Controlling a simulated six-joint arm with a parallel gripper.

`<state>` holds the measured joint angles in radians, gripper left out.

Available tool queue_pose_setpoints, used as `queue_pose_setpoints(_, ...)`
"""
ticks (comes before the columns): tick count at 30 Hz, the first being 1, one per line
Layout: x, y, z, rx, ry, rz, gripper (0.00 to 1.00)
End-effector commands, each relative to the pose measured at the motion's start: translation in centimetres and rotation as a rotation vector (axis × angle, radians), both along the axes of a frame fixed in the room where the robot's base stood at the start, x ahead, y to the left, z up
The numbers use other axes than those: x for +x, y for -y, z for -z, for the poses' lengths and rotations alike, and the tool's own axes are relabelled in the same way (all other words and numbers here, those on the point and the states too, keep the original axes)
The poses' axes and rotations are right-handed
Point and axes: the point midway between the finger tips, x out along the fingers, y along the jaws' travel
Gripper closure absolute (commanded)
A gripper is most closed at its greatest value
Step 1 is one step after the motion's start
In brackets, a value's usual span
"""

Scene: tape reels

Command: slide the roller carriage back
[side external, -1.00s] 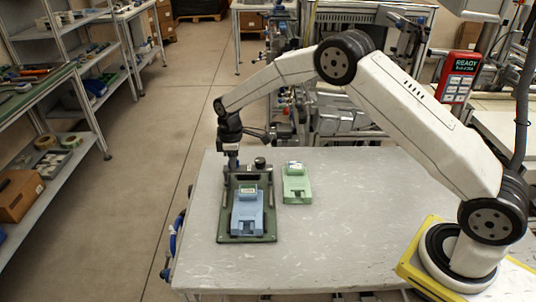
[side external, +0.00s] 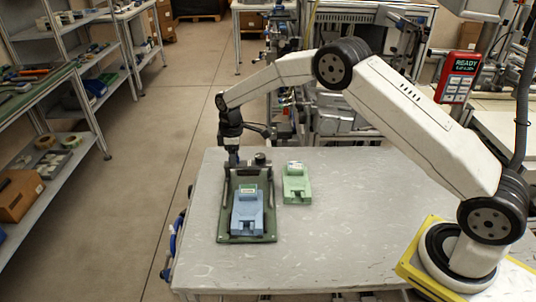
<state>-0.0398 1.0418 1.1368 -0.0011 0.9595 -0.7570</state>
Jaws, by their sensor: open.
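The roller carriage (side external: 260,166) is a dark frame with a round black knob on top, at the far end of a dark green base plate (side external: 227,236). A blue reel block (side external: 247,217) with a small label sits on the plate in front of it. My gripper (side external: 233,160) points down at the carriage's left end and is open. Its fingertips are small and dark against the carriage, so I cannot tell whether they touch it.
A green block (side external: 296,188) with a label lies on the grey table (side external: 340,240), right of the plate. The table's right and front areas are clear. Shelves (side external: 85,60) stand at the left, away from the table. A red-framed display (side external: 458,80) stands at the right.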

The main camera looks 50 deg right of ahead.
Motion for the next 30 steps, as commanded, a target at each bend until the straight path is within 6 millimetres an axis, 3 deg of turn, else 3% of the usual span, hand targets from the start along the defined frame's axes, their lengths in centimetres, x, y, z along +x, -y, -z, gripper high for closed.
queue_pose_setpoints(8,0.0,-0.1,-1.3,0.001,0.001,0.000,0.41)
queue_pose_setpoints(22,0.0,0.0,-6.9,0.000,0.003,0.000,0.41)
queue_pose_setpoints(30,0.0,0.0,-7.9,0.000,0.001,0.000,0.41)
